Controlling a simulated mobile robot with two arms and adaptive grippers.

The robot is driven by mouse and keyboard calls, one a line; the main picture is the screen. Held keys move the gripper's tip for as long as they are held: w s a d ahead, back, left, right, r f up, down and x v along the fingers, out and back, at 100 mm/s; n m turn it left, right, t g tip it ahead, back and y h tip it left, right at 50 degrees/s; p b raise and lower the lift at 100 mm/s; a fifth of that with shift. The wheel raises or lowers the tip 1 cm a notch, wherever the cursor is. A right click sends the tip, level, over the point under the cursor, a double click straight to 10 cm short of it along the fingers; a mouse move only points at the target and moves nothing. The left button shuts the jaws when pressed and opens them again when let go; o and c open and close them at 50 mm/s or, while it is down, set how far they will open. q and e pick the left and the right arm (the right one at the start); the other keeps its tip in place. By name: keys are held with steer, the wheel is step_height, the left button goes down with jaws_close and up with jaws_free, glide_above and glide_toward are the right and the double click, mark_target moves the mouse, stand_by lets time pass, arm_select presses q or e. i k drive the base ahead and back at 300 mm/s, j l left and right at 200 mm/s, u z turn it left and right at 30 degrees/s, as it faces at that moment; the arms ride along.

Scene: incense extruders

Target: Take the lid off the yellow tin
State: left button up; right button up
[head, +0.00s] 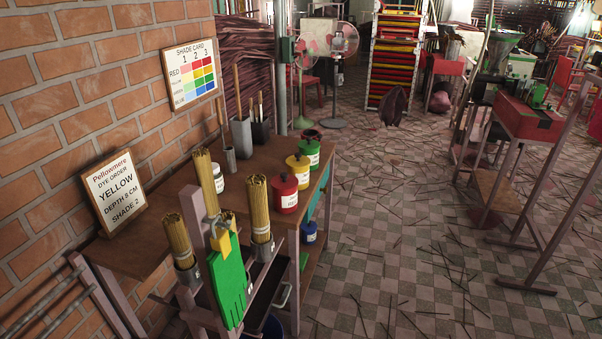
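The yellow tin (298,171) stands upright on the wooden table (165,232), between the red tin (285,197) and the green tin (308,155). It has a pale label on its side. A yellow lid with a small knob appears to sit on its top. The red tin partly hides its lower front. Neither of my grippers shows in the head view.
Bundles of sticks (258,208) and a green glove-like piece (230,281) on a rack stand in front of the table. A white jar (217,178) stands left of the tins. A blue tin (308,232) sits lower down. Scattered sticks lie on the open floor (400,250).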

mark_target(297, 161)
steer(key=i+l+u, duration=0.15)
steer(key=i+l, duration=0.35)
steer(key=i+l+u, duration=0.15)
steer(key=i+l, duration=0.3)
steer(key=l, duration=0.05)
